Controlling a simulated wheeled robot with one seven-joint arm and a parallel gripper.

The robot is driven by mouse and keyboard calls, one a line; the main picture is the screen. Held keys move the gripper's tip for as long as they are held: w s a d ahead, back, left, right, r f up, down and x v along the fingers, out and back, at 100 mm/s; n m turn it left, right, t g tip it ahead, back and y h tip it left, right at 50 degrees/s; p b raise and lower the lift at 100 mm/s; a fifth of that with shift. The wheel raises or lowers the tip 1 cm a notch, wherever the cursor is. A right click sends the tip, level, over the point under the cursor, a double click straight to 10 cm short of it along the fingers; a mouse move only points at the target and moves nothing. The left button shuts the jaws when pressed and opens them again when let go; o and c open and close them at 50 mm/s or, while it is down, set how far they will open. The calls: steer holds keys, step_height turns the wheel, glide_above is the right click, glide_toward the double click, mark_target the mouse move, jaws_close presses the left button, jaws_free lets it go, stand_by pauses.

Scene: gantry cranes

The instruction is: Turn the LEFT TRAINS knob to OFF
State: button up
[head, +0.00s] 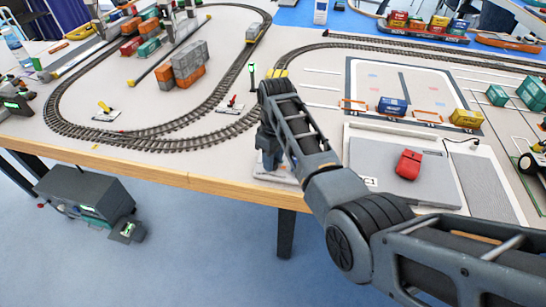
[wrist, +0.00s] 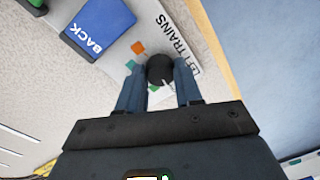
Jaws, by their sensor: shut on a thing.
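In the wrist view, the black round LEFT TRAINS knob (wrist: 160,68) sits on a white panel, beside the printed label "LEFT TRAINS" (wrist: 187,55), whose start is partly covered. Small orange (wrist: 138,47) and green (wrist: 131,65) marks lie left of the knob. A short white line shows on its near side; I cannot read its setting. My gripper (wrist: 159,80) is shut on the knob, one blue finger on each side. In the head view, my gripper (head: 268,158) is down at the table's front edge, and my arm hides the knob.
A blue BACK plate (wrist: 98,28) lies left of the knob in the wrist view. In the head view, an oval track (head: 150,130) is left of my arm. A grey pad with a red object (head: 408,164) is to the right. The wooden table edge (head: 150,175) is close.

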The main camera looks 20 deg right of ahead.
stand_by(0.3)
steer(key=o, duration=1)
steer(key=shift+o, duration=0.2)
steer(key=shift+w+d+r, duration=0.1)
steer(key=shift+r, duration=1.85)
steer(key=shift+w+d+r, duration=0.1)
steer(key=shift+r, duration=1.85)
steer(key=shift+s, duration=0.15)
